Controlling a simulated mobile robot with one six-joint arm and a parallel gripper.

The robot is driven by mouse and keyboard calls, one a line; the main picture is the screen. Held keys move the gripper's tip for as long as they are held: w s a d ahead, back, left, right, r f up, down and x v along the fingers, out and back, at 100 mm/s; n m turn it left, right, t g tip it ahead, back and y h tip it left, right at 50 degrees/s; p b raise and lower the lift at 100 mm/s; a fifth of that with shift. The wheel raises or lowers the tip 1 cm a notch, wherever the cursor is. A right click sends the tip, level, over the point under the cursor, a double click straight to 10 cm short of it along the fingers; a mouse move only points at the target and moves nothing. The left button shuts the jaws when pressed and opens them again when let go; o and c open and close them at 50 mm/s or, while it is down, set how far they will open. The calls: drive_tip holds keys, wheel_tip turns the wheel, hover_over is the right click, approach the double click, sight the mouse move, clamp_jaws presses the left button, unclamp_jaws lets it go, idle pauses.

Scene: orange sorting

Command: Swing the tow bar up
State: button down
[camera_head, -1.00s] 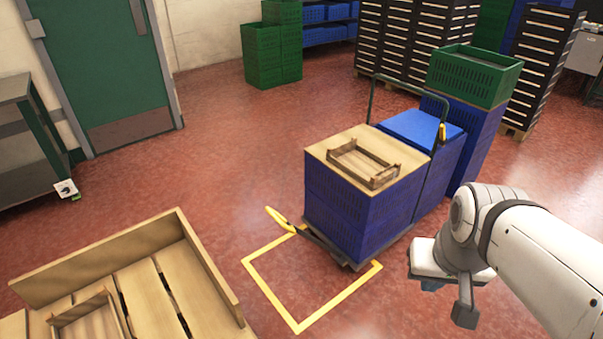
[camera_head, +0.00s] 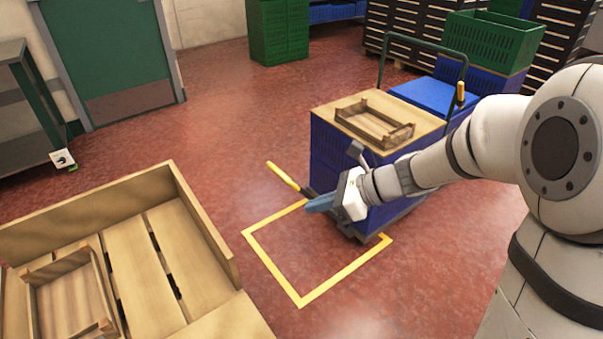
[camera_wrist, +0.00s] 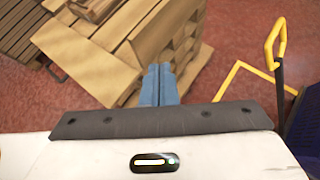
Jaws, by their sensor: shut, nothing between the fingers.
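The tow bar (camera_head: 283,177) has a yellow handle and a dark shaft. It slants out from the low front end of the cart of blue crates (camera_head: 328,161), leftward and up. Its yellow loop handle also shows at the right of the wrist view (camera_wrist: 275,45). My gripper (camera_head: 310,207) has blue fingers and is shut and empty. In the head view it appears just below and right of the handle, in front of the cart. In the wrist view the fingers (camera_wrist: 158,72) are left of the bar, apart from it. My arm hides part of the cart, and my gripper covers the bar's lower end.
A yellow floor outline (camera_head: 272,268) lies before the cart. A wooden pallet box (camera_head: 205,230) with a small crate (camera_head: 70,300) stands at the lower left. A wooden tray (camera_head: 372,125) rests on the cart. Red floor is open toward the green door (camera_head: 108,50).

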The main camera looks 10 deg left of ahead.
drive_tip(key=w+a+f+m+t+y+b, duration=0.2)
drive_tip(key=w+a+f+m+t+b, duration=0.1)
drive_tip(key=w+f+m, duration=0.5)
drive_tip(key=w+a+f+m+t+y+b, duration=0.1)
drive_tip(key=w+a+f+m+t+b, duration=0.3)
drive_tip(key=w+f+m+b, duration=0.2)
wheel_tip(320, 180, down, 4)
drive_tip(key=w+m, duration=0.2)
drive_tip(key=m, duration=0.2)
drive_tip(key=shift+a+f+m+y, duration=0.25)
drive_tip(key=shift+m+y, duration=0.05)
drive_tip(key=shift+y, duration=0.1)
drive_tip(key=b+x, duration=0.3)
drive_tip(key=x, duration=0.7)
drive_tip(key=shift+w+d+r+b, duration=0.3)
drive_tip(key=shift+w+d+r, duration=0.1)
drive_tip(key=shift+w+d, duration=0.3)
drive_tip(key=shift+w+d+r+b, duration=0.25)
drive_tip(key=shift+w+d+r, duration=0.15)
drive_tip(key=shift+w+d, duration=0.3)
drive_tip(key=shift+r, duration=0.1)
